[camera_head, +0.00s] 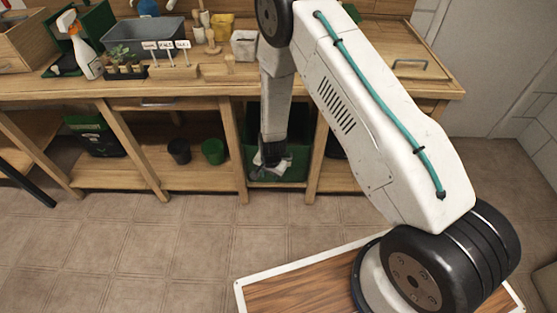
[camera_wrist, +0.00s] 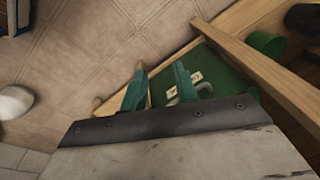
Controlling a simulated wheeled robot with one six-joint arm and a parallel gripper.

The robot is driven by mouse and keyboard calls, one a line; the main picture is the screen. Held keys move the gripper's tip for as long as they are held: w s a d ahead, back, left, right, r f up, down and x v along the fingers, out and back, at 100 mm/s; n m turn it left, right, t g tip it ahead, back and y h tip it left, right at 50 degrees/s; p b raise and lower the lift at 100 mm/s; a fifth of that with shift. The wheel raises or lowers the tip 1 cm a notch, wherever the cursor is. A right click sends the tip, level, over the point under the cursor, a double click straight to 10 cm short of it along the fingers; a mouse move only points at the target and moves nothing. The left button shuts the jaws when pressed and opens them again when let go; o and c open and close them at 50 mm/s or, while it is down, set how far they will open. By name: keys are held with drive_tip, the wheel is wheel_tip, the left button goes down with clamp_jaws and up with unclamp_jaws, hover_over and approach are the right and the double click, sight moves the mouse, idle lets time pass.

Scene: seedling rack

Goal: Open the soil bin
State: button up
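The green bin (camera_head: 292,168) stands under the bench between two wooden posts; I take it for the soil bin. In the wrist view its green front (camera_wrist: 222,76) carries a pale bar handle (camera_wrist: 198,88) and small cream labels. My gripper (camera_wrist: 160,80) has two teal fingers standing apart with nothing held between them. The right finger overlaps the handle area in the picture; I cannot tell whether it touches. In the head view my gripper (camera_head: 266,160) hangs in front of the bin and hides part of it.
The wooden bench (camera_head: 215,88) carries a grey tub (camera_head: 143,37), a spray bottle (camera_head: 82,50) and a hatch with a metal handle (camera_head: 411,68). Black (camera_head: 179,151) and green (camera_head: 213,151) pots sit on the lower shelf. Wooden posts flank the bin; floor in front is clear.

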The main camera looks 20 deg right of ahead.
drive_tip(key=w+d+f+m+t+h, duration=0.1)
drive_tip(key=d+f+m+t, duration=0.15)
drive_tip(key=f, duration=0.65)
drive_tip(key=w+d+f+m+t+h, duration=0.1)
drive_tip(key=f+m+t, duration=0.25)
drive_tip(key=f, duration=0.45)
drive_tip(key=w+d+r+m+t+h, duration=0.1)
drive_tip(key=w+m+t, duration=0.1)
drive_tip(key=w, duration=0.2)
drive_tip(key=w+d+r+m+t+h, duration=0.1)
drive_tip(key=w+d+r+m+t, duration=0.1)
drive_tip(key=w, duration=0.3)
drive_tip(key=w+d+r+m+t+h, duration=0.1)
drive_tip(key=w+d+m+t, duration=0.1)
drive_tip(key=w, duration=0.3)
drive_tip(key=shift+r+m+t, duration=0.2)
drive_tip(key=shift+m+t, duration=0.3)
drive_tip(key=shift+m, duration=0.1)
drive_tip(key=shift+s, duration=0.1)
clamp_jaws()
